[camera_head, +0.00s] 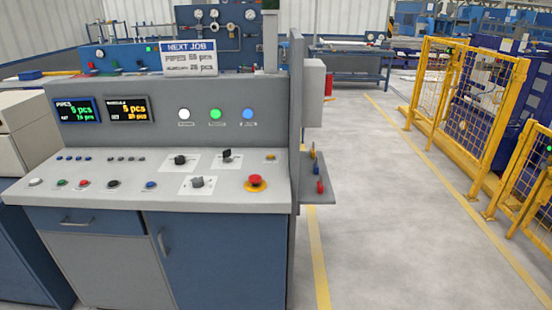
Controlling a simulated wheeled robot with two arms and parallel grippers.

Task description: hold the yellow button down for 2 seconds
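A small yellow button (270,157) sits at the right end of the sloped panel of the grey and blue control console (220,247). It is above and right of the red mushroom button (255,180), which has a yellow ring around its base. The yellow button is too small to tell whether it is pressed in. Neither of my grippers is in view, and nothing touches the panel.
Dark knobs (197,182) and a row of smaller buttons (84,183) share the panel. A side shelf (318,197) with coloured handles juts out right. Open floor (390,220) lies between the console and yellow fencing (473,120).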

